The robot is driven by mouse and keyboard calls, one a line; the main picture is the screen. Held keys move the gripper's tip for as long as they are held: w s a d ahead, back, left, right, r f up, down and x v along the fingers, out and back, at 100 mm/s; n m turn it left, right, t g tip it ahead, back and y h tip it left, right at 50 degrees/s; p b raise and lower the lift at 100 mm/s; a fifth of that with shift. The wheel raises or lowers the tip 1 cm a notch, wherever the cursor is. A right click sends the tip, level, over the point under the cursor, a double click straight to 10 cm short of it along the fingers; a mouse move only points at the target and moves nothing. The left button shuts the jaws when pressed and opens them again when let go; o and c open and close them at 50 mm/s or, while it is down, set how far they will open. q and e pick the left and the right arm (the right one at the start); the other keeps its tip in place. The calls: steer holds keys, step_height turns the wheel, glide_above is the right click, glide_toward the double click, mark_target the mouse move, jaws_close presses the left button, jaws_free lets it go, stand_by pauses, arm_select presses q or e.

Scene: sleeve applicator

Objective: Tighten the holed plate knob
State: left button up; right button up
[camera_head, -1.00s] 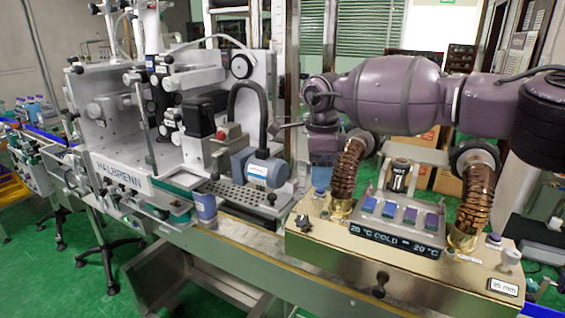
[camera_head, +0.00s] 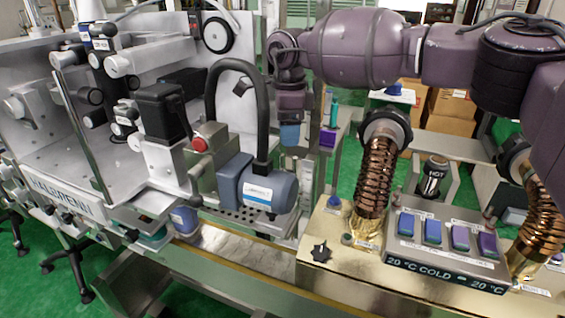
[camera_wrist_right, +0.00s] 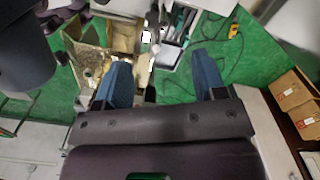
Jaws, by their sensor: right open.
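The holed plate (camera_head: 238,214) is a flat metal plate with small holes under the grey-blue motor (camera_head: 268,190) on the machine. A small dark knob (camera_head: 272,216) seems to sit at its right end, partly hidden below the motor. My right gripper (camera_head: 290,138) points down behind and to the right of the motor, apart from the plate. In the right wrist view its two blue fingers (camera_wrist_right: 161,75) are spread with nothing between them. I cannot pick out the plate knob for certain in the wrist view. My left gripper is not in view.
A black curved hose (camera_head: 238,85) rises over the motor. A gold box (camera_head: 345,262) with copper-coloured bellows hoses (camera_head: 371,180) and a switch panel (camera_head: 440,245) stands at right. Cardboard boxes (camera_head: 450,108) are behind. Green floor (camera_wrist_right: 210,60) shows below the gripper.

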mark_target(288, 170)
step_height(288, 170, down, 11)
steer(key=shift+s+r+p, duration=0.1)
steer(key=shift+r+p, duration=0.05)
steer(key=shift+p, duration=0.35)
steer(key=c, duration=0.9)
steer(key=shift+m, duration=3)
steer(key=o, duration=0.9)
